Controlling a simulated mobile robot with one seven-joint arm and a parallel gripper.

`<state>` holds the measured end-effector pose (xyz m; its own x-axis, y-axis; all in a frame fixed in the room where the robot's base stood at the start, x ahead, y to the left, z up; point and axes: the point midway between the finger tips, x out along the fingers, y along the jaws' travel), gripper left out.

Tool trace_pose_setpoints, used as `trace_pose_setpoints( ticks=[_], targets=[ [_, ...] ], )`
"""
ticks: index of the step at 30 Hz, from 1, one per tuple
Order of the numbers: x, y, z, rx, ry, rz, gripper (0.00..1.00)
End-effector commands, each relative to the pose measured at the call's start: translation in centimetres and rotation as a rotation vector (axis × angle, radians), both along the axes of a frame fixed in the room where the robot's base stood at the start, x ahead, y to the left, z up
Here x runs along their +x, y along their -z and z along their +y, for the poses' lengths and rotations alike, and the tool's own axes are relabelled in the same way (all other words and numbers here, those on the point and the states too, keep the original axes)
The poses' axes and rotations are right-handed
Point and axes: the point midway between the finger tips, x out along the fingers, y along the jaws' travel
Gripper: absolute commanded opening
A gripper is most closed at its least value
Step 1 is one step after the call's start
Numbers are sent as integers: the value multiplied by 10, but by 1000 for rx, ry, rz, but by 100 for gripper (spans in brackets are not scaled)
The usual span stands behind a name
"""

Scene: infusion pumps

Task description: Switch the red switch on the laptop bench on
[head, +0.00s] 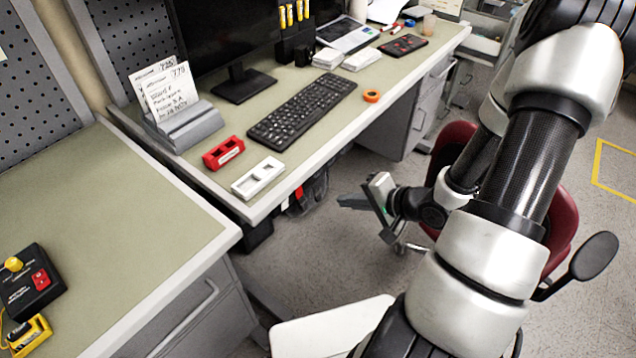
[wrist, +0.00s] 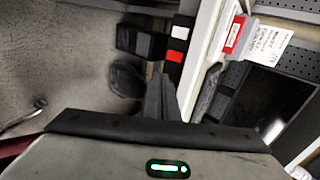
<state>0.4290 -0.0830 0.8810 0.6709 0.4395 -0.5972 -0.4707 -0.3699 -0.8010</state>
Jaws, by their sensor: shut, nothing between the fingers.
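The laptop (head: 347,34) stands open at the far end of the bench (head: 210,195) with the keyboard. A dark box (head: 403,46) with small red parts lies right of the laptop; its switch position is too small to tell. Another black box (head: 30,287) with a red switch (head: 41,279) and a yellow knob sits on the separate left bench. My gripper (head: 352,202) is shut and empty, in front of the laptop bench over the floor, apart from both boxes. Its fingers (wrist: 160,98) also show in the wrist view, where neither switch box can be made out.
A keyboard (head: 302,108), monitor, orange tape roll (head: 371,96), red holder (head: 223,153) and white holder (head: 257,177) occupy the laptop bench. A red chair (head: 555,212) stands behind my arm. Open floor lies in front of the bench.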

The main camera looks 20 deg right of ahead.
Motion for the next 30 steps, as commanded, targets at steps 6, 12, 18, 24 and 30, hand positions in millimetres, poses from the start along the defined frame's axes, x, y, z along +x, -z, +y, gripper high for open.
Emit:
trace_pose_setpoints(
  ticks=[6, 12, 18, 24, 30],
  targets=[
    [-9, 0, 8, 55, -19, 3, 0],
    [-9, 0, 7, 53, -19, 2, 0],
    [-1, 7, 13, 52, -21, 2, 0],
    [22, 30, 31, 52, -23, 3, 0],
    [51, 54, 52, 52, -23, 2, 0]
  ],
)
